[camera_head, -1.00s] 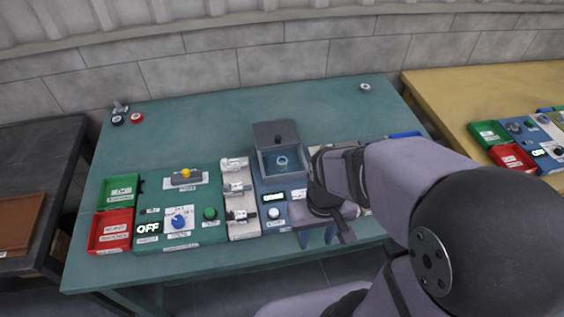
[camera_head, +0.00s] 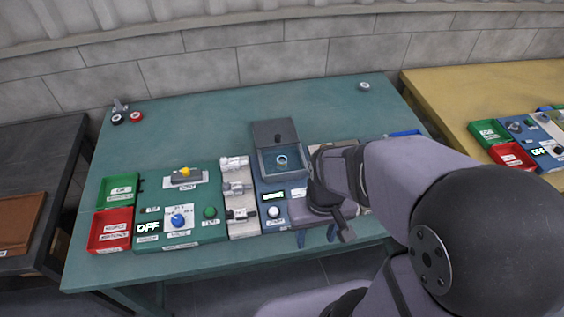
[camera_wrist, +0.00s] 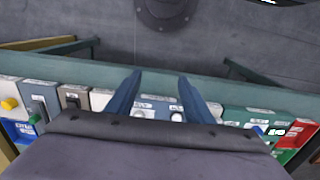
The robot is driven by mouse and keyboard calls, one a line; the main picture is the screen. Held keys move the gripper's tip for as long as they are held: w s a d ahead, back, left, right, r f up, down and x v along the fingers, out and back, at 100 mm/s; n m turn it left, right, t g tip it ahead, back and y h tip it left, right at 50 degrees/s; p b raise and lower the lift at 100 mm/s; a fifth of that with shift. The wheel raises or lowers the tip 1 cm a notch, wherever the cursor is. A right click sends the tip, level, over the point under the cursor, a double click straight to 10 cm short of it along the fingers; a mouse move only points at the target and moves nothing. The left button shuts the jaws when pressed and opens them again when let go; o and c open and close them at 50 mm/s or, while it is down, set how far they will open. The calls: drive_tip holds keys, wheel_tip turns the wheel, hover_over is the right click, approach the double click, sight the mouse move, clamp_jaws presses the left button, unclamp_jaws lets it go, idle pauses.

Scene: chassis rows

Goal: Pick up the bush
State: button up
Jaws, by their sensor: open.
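A small pale ring (camera_head: 282,160), which looks like the bush, lies inside a grey-blue box (camera_head: 262,168) whose lid (camera_head: 273,132) stands open at the back. My gripper (camera_head: 316,237) is to the right and in front of that box, near the table's front edge, with its blue fingers pointing down. In the wrist view my gripper (camera_wrist: 160,78) has its two blue fingers apart with nothing between them. The ring cannot be made out in the wrist view. My arm hides part of the modules right of the box.
Left of the box is a pale strip (camera_head: 242,222) with several metal fittings. Further left are a green panel (camera_head: 200,233), a green tray (camera_head: 117,194) and a red tray (camera_head: 108,231). The back of the teal table (camera_head: 220,110) is mostly clear.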

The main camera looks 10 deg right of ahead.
drive_tip(key=m+t+h, duration=0.1)
drive_tip(key=m+t, duration=0.2)
drive_tip(key=m, duration=0.2)
approach(282, 161)
drive_tip(key=shift+d+f, duration=0.15)
drive_tip(key=shift+f, duration=1.15)
drive_tip(key=shift+f, duration=0.15)
drive_tip(key=shift+w+p+x, duration=0.15)
drive_tip(key=shift+p+x, duration=0.5)
drive_tip(key=shift+x, duration=0.55)
drive_tip(key=shift+w+p+x, duration=0.1)
drive_tip(key=shift+p+x, duration=0.55)
drive_tip(key=shift+x, duration=0.55)
clamp_jaws()
